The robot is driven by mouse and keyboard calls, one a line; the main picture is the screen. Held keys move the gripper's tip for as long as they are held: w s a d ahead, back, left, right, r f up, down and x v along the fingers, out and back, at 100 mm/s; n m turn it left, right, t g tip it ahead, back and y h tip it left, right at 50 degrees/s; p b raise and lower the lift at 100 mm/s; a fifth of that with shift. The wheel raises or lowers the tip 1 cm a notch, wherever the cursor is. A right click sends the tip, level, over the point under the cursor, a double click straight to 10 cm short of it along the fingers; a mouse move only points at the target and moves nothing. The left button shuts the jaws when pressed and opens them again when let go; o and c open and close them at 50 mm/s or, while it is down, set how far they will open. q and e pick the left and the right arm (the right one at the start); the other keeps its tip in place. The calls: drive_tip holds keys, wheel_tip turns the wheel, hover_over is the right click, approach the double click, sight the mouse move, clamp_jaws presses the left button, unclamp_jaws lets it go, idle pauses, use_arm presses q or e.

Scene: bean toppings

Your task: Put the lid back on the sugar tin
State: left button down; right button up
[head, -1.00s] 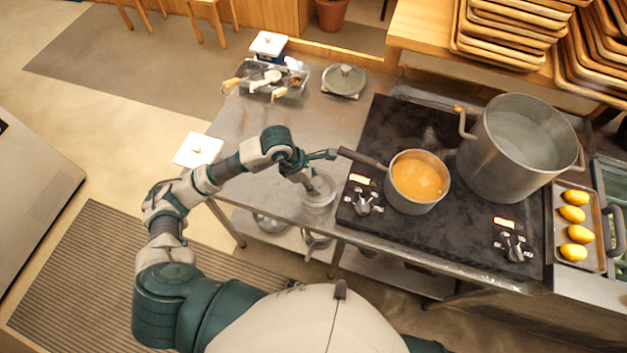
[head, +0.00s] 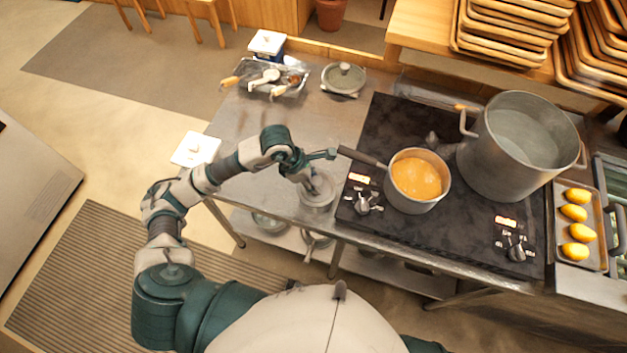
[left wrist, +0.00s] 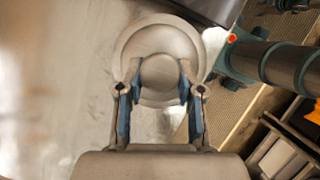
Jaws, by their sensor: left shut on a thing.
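A round grey tin (head: 316,203) stands near the front edge of the metal counter, left of the stove. I take it to be the sugar tin. My left gripper (head: 313,184) points down over its top. In the left wrist view, my left gripper (left wrist: 160,92) is shut on a small round grey knob (left wrist: 160,76). Below the knob is a wider grey disc (left wrist: 145,42), which looks like the lid. I cannot tell whether the lid is seated on the tin or just above it. My right gripper is out of view.
A saucepan (head: 400,204) of orange food stands on the stove, its handle close to my left gripper.

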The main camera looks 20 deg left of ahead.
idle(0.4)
use_arm(q)
unclamp_jaws()
drive_tip(key=shift+f, duration=0.1)
idle(0.8)
drive_tip(key=shift+r+p, duration=1.85)
drive_tip(key=shift+r, duration=1.7)
clamp_jaws()
drive_tip(key=shift+f, duration=0.1)
